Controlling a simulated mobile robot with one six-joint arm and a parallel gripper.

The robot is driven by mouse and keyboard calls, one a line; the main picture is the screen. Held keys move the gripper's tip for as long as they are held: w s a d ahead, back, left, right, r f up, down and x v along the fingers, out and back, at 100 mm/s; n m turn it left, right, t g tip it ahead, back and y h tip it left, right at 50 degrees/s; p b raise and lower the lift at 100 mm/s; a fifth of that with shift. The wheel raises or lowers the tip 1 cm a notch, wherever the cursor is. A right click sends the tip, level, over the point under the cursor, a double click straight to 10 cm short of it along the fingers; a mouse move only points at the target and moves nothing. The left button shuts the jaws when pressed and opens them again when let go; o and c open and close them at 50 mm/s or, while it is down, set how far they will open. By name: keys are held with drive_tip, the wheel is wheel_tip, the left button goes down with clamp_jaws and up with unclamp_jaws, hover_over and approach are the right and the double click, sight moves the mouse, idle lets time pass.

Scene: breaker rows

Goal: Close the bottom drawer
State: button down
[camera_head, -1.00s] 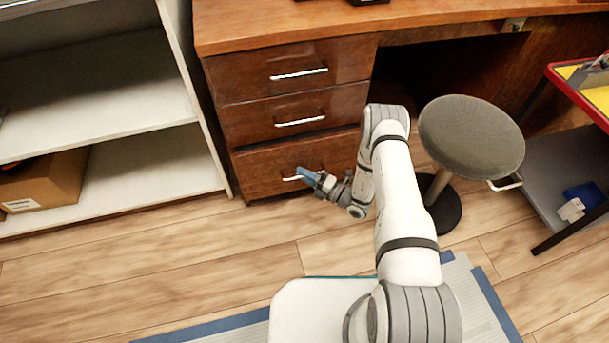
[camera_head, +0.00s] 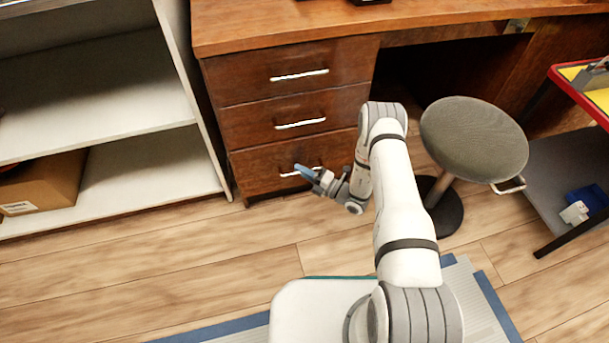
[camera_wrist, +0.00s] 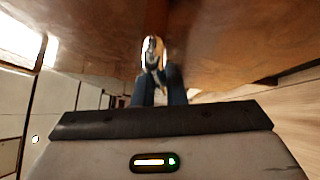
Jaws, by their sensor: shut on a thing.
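The bottom drawer (camera_head: 262,172) is the lowest of three in a brown wooden desk, and its front looks about flush with the drawers above. My gripper (camera_head: 303,171) is at its silvery bar handle (camera_head: 288,174). In the wrist view, my gripper's blue fingers (camera_wrist: 158,88) are shut on the handle (camera_wrist: 152,54), close to the brown drawer front (camera_wrist: 215,45). The fingers and wrist hide part of the handle in the head view.
The middle drawer (camera_head: 255,119) and top drawer (camera_head: 250,74) look shut. A round grey stool (camera_head: 474,138) stands right of my arm. A white shelf unit (camera_head: 100,140) with a cardboard box (camera_head: 45,182) stands left. The wooden floor (camera_head: 190,255) before the desk is clear.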

drive_tip(key=shift+w+a+r, duration=0.1)
drive_tip(key=shift+w, duration=0.55)
drive_tip(key=c, duration=1.5)
unclamp_jaws()
drive_tip(key=p+v, duration=0.2)
drive_tip(key=v, duration=0.6)
drive_tip(key=shift+r, duration=0.1)
